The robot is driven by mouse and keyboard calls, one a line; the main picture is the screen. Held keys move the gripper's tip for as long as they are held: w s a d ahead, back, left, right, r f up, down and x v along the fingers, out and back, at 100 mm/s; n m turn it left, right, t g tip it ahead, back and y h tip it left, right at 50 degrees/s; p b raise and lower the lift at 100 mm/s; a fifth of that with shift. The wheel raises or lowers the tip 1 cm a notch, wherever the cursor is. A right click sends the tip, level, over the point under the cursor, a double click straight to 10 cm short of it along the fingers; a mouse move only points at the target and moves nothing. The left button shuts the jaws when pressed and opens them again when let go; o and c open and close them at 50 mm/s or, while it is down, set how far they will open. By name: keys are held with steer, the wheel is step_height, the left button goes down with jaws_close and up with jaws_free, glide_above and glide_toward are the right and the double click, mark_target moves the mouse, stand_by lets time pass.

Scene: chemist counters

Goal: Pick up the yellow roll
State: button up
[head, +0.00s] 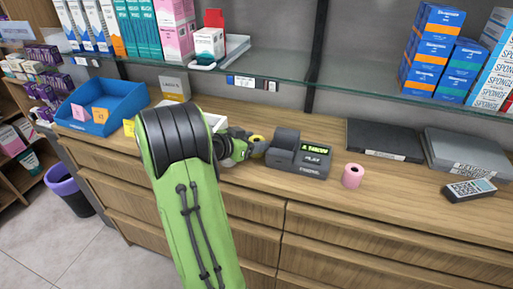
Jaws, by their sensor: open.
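The yellow roll (257,138) is on the wooden counter, just left of the dark grey card terminal or printer. Only its upper part shows clearly; my gripper hides the rest. My gripper (257,149) is at the roll's near side, low over the counter. It is open, but its fingers are small and partly hidden in this view. I cannot tell whether they touch the roll or reach around it.
The dark grey device (300,158) stands close right of my gripper. A blue tray (105,107) is at left. A glass shelf (300,88) with boxes overhangs the counter.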

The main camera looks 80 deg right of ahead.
steer(key=shift+c, duration=0.5)
steer(key=c, duration=0.6)
step_height(320, 180, up, 10)
steer(key=p, duration=0.3)
steer(key=shift+p, duration=0.3)
